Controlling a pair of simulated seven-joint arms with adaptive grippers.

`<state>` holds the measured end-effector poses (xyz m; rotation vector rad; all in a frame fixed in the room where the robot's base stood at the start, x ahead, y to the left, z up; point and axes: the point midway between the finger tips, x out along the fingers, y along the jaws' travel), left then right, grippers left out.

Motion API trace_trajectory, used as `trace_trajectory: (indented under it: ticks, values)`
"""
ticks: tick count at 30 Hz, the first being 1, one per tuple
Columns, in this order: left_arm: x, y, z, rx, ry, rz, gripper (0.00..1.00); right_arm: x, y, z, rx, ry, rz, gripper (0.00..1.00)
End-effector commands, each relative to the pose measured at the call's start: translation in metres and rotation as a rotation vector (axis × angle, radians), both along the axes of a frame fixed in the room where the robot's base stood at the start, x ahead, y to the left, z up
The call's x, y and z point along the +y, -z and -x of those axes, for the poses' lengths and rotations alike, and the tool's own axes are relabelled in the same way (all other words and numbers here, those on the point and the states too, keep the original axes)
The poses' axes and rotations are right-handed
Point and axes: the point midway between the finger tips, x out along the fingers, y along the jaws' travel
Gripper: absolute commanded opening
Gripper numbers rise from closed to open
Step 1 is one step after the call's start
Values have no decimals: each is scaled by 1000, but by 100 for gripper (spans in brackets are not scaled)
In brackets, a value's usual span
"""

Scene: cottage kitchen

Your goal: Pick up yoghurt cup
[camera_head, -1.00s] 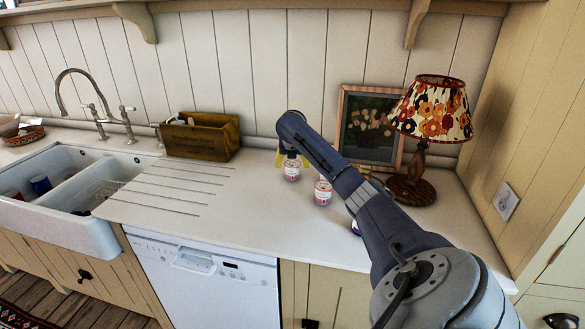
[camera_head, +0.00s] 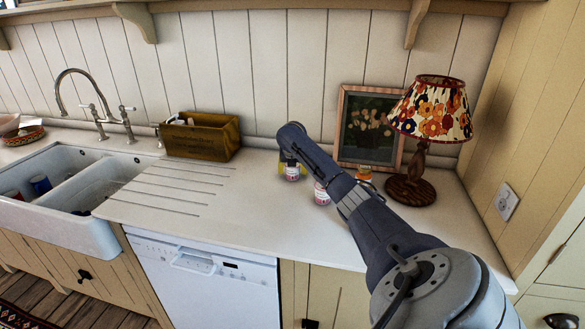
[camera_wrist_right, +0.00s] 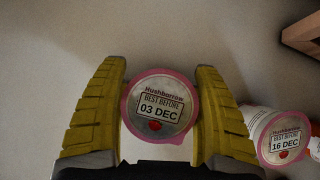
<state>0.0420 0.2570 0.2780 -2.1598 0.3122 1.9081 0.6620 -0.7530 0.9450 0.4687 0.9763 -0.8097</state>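A yoghurt cup (camera_head: 292,174) stands upright on the white counter under my right gripper, which hides its upper part in the head view. In the right wrist view its pink-rimmed lid (camera_wrist_right: 160,105), printed "03 DEC", lies between the two yellow fingers. My right gripper (camera_wrist_right: 161,85) is open around this cup, with a finger close on each side; contact cannot be told. A second yoghurt cup (camera_head: 321,195), printed "16 DEC" in the wrist view (camera_wrist_right: 282,138), stands nearby, partly behind my right arm. My left gripper is not in view.
A framed picture (camera_head: 368,127) and a floral lamp (camera_head: 432,110) stand behind and right of the cups. A wooden box (camera_head: 203,139) stands at the back left. The sink (camera_head: 62,195) is further left. The grooved counter (camera_head: 170,187) before the box is clear.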

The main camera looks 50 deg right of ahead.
Motion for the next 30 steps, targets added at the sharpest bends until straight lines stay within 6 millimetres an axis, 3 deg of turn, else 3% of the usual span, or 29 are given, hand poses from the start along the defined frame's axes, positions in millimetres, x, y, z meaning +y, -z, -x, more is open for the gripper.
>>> trace_trajectory:
  ticks: [2, 13, 23, 30]
  values:
    - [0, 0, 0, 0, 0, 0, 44, 0, 0, 0, 0, 0, 0, 56]
    - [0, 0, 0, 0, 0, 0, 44, 0, 0, 0, 0, 0, 0, 13]
    - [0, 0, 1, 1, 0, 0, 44, 0, -3, 0, -2, 0, 0, 12]
    - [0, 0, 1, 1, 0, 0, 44, -1, -24, 0, -3, 1, 1, 12]
